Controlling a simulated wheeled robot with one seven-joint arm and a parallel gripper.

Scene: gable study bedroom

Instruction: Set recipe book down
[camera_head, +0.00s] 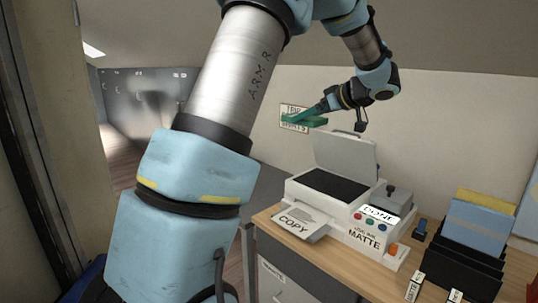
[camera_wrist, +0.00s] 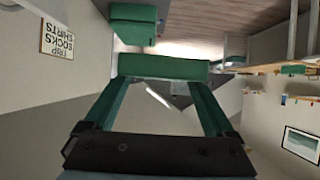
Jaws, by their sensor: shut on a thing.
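The recipe book is most likely the flat green item (camera_head: 314,122) at the end of my arm in the head view, in front of a wall sign. In the wrist view it is the green bar (camera_wrist: 163,67) across my fingertips, seen edge on. My gripper (camera_head: 308,114) is shut on it and holds it in the air, above and behind the left side of the printer. The gripper's two dark green fingers also show in the wrist view (camera_wrist: 163,82). The book's cover cannot be read.
A printer (camera_head: 313,205) with a raised lid (camera_head: 345,157) and a COPY sheet (camera_head: 297,221) stands on a wooden desk (camera_head: 268,218). A black file rack (camera_head: 462,266) with blue and yellow folders stands at right. Another green block (camera_wrist: 133,22) shows in the wrist view.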

